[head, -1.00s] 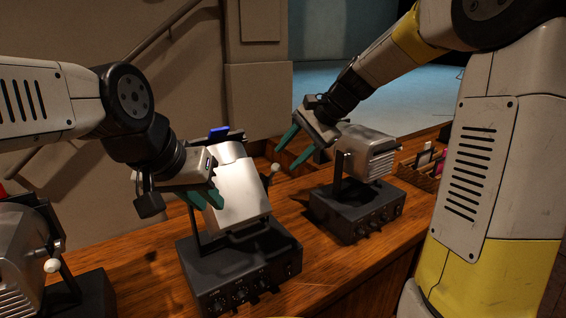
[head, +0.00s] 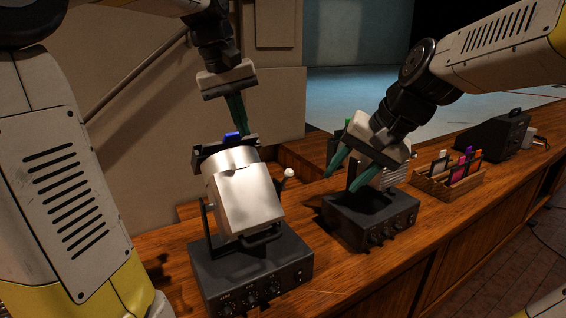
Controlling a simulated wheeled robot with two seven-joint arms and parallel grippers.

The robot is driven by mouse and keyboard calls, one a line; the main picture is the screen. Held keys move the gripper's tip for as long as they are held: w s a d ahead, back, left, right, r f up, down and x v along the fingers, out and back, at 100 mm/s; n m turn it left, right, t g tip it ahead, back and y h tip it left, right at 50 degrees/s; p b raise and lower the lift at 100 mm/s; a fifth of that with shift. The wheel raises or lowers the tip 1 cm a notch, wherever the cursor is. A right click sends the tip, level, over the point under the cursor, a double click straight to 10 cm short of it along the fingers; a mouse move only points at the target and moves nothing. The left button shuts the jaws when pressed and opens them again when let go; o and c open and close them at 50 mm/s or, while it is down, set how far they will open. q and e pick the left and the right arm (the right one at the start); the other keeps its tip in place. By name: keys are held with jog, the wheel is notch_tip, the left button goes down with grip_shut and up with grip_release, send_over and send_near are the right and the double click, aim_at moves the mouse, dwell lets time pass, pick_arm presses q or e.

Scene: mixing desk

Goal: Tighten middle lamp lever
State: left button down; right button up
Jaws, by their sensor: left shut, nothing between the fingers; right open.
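The middle lamp (head: 245,195) is a silver box on a black base (head: 252,276) with knobs, tilted in its bracket. Its lever, with a white round knob (head: 289,173), sticks out on the right side. My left gripper (head: 240,130) has green fingers, is shut and empty, and points down just above and behind the lamp's top, by a blue piece (head: 231,137). Whether it touches is unclear. My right gripper (head: 347,183) is open, its green fingers in front of the right lamp (head: 397,172), to the right of the white knob and apart from it.
The right lamp's black base (head: 371,217) stands on the wooden desk (head: 345,270). Further right are a wooden tray (head: 447,190) with several coloured cards and a black box (head: 492,137). The desk front between the two lamp bases is clear.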

pick_arm(q)
jog(key=w+d+n+g, duration=0.3)
jog(key=w+d, duration=0.1)
jog(key=w, duration=0.6)
send_over(286, 178)
jog(key=w+a, duration=0.4)
jog(key=shift+y, duration=0.4)
notch_tip(286, 178, down, 11)
jog(key=shift+d+r, duration=0.1)
jog(key=shift+d, duration=0.05)
jog(key=shift+s+d+f, duration=1)
jog(key=shift+s+d, duration=0.1)
jog(key=shift+d, duration=0.1)
pick_arm(e)
jog(key=s+d+f+n+t+h, duration=0.1)
jog(key=s+d+f+n+h, duration=0.1)
jog(key=s+d, duration=0.3)
jog(key=shift+s+n+t, duration=0.4)
jog(key=shift+s+n, duration=0.3)
jog(key=shift+s, duration=1.1)
